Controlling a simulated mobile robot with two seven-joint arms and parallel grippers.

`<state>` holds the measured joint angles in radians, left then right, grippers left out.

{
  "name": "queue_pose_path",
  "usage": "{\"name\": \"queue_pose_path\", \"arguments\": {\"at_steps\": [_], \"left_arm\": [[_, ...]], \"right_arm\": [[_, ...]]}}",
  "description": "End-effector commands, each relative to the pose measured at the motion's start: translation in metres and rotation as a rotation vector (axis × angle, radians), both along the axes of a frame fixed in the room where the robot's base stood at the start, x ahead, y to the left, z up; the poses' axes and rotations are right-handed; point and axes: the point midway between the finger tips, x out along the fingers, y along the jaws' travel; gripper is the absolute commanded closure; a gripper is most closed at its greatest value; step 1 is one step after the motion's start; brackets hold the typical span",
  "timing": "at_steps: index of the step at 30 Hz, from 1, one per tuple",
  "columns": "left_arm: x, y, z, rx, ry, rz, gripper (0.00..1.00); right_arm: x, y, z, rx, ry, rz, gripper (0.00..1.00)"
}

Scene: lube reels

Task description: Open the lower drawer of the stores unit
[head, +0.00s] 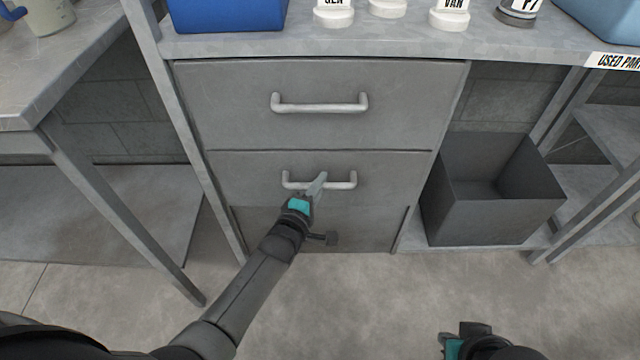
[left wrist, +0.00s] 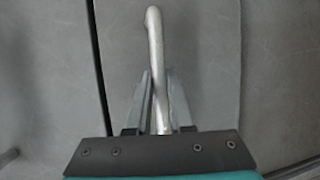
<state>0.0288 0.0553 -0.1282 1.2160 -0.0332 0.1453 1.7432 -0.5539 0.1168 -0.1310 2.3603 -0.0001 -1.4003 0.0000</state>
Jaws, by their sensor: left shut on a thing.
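The grey stores unit has an upper drawer (head: 300,105) with a bar handle and a lower drawer (head: 400,165) with its own bar handle (head: 342,184). Both drawer fronts look flush with the unit, or nearly so. My left gripper (head: 319,183) is at the lower handle, shut on it near its middle. In the left wrist view the handle (left wrist: 155,50) runs down between the two fingers of the left gripper (left wrist: 154,100). My right gripper (head: 462,340) shows only in part at the bottom edge, away from the unit; its fingers are not clear.
A dark open bin (head: 490,215) stands on a low shelf right of the unit. The worktop (head: 400,42) above carries a blue bin (head: 225,15) and several labelled white items. A bench leg (head: 125,220) stands at left. The floor (head: 380,300) in front is clear.

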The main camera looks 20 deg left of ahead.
Motion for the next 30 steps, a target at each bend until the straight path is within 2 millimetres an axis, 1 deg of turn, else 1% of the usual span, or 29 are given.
{"name": "queue_pose_path", "arguments": {"at_steps": [23, 29, 30], "left_arm": [[-0.0001, 0.0004, 0.0000, 0.001, 0.000, 0.000, 1.00], [-0.0053, -0.0010, 0.0002, 0.000, 0.002, 0.001, 1.00], [-0.0078, -0.0019, 0.0005, 0.000, 0.002, 0.001, 1.00]], "right_arm": [[-0.0002, 0.0004, -0.0001, 0.000, 0.001, 0.001, 1.00], [0.0007, 0.0006, 0.0023, 0.001, -0.003, 0.001, 1.00], [0.0005, 0.0008, -0.0032, 0.000, 0.007, 0.001, 1.00]]}}
